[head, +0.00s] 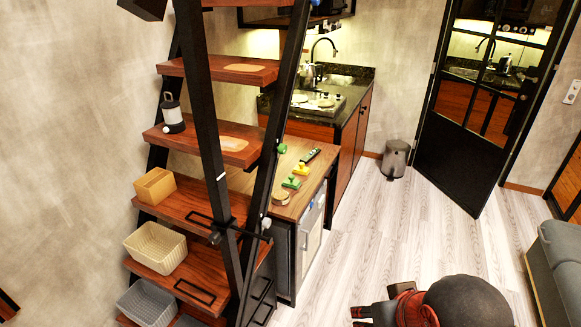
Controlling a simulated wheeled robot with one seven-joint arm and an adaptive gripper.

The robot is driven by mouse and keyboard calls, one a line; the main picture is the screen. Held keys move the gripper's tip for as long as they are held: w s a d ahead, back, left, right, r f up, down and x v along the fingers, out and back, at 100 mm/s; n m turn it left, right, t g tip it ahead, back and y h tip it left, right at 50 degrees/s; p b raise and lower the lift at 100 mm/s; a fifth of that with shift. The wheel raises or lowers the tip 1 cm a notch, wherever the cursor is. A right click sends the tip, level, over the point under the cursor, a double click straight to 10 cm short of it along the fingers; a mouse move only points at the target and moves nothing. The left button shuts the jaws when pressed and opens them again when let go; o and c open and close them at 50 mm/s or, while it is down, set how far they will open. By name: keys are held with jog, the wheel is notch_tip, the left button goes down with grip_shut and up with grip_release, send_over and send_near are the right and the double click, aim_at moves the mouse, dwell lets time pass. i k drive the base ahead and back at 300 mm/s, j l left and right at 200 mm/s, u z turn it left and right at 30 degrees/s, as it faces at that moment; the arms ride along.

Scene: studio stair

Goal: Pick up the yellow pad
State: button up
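Small yellow and green items lie on the wooden counter behind the ladder. A small yellow piece (302,169) is the likeliest yellow pad, but it is too small to tell its shape surely. A green item with some yellow (291,182) lies just in front of it. My gripper (361,312) shows at the bottom edge, low over the floor, with red and black parts. It is far from the counter and touches nothing that I can see. Its fingers are too small and cut off to tell open from shut.
A black-framed stair with wooden treads (180,206) stands left of the counter, its rails partly in front. A sofa (560,260) stands right. Middle floor is clear.

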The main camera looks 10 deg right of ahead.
aim_at(300, 169)
jog(key=i+l, duration=0.2)
jog(key=i, duration=0.3)
jog(key=i+l, duration=0.15)
jog(key=i, duration=0.3)
jog(key=i+l, duration=0.2)
jog(key=i, duration=0.3)
jog(key=i+l, duration=0.15)
jog(key=i, duration=0.35)
jog(key=i+l, duration=0.2)
jog(key=i, duration=0.25)
jog(key=i+l, duration=0.15)
jog(key=i, duration=0.35)
